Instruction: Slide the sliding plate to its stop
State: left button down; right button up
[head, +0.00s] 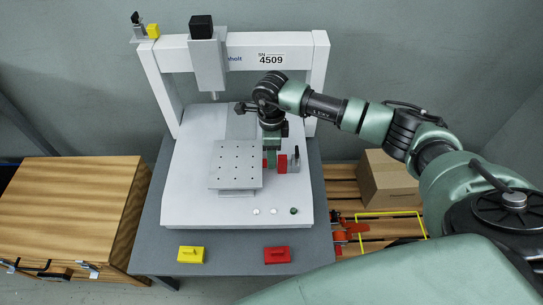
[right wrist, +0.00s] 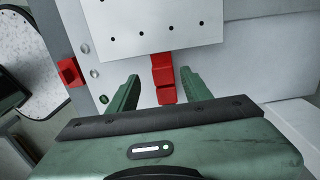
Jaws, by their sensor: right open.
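The sliding plate (head: 236,160) is a light grey plate with several holes, on the white base of the gantry machine, below the spindle. Its edge also shows at the top of the right wrist view (right wrist: 155,25). A red handle-like piece (head: 282,163) is at the plate's right side; it also shows in the right wrist view (right wrist: 163,75). My right gripper (head: 271,157) is at the plate's right edge, beside the red piece. In the right wrist view its open fingers (right wrist: 160,75) stand on either side of the red piece; I cannot tell whether they touch it. My left gripper is not in view.
The gantry frame (head: 320,75) with its spindle (head: 208,65) rises behind the plate. A yellow block (head: 191,254) and a red block (head: 277,254) lie on the grey table front. A wooden cabinet (head: 65,205) stands left; a cardboard box (head: 388,182) sits right.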

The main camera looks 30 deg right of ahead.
notch_tip(320, 180, up, 4)
jog(key=shift+r, duration=0.75)
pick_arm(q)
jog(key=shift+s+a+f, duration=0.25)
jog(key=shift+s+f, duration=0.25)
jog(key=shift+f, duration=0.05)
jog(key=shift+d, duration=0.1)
